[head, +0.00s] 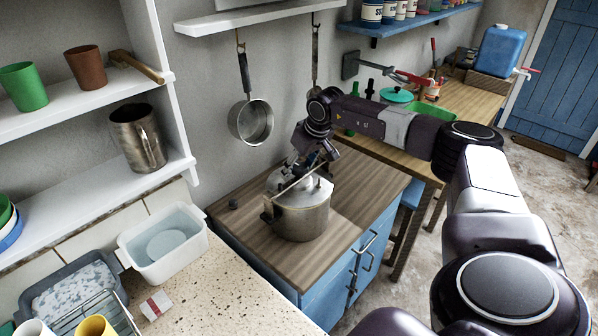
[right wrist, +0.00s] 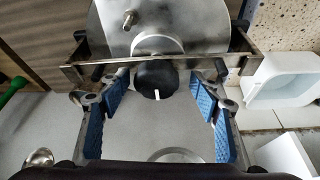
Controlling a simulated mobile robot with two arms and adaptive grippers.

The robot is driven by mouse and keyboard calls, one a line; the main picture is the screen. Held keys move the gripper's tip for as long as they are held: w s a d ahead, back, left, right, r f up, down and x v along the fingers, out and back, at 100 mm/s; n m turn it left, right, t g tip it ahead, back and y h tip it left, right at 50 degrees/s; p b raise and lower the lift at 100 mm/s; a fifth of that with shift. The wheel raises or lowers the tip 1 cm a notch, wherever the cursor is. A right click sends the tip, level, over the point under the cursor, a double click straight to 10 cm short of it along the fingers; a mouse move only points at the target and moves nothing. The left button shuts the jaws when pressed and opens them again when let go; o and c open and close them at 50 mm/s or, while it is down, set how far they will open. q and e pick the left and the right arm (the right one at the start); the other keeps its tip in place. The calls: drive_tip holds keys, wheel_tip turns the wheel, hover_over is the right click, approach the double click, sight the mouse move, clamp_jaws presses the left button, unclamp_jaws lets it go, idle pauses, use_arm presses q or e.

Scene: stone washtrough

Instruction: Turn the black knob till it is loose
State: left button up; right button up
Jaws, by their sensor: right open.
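The black knob (right wrist: 155,78) shows in the right wrist view, with a white mark pointing towards the bottom of the picture. It sits at the middle of a metal bar (right wrist: 88,72) across the round metal lid (right wrist: 190,22). My right gripper (right wrist: 163,88) is open, with one blue-padded finger on each side of the knob and gaps between. In the head view, the metal pot (head: 302,218) stands on the wooden counter, and my right gripper (head: 316,158) is over its lid. The knob is hard to make out there. My left gripper is not in view.
A small dark object (head: 233,204) lies on the wooden counter (head: 360,190) left of the pot. A white basin (head: 135,258) stands on the speckled worktop. A saucepan (head: 251,122) hangs on the wall behind. Shelves with cups are at left.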

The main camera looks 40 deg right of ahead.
drive_tip(key=shift+d, duration=0.1)
idle(0.3)
wheel_tip(320, 180, up, 8)
drive_tip(key=p, duration=0.5)
drive_tip(key=shift+s, duration=0.1)
idle(0.6)
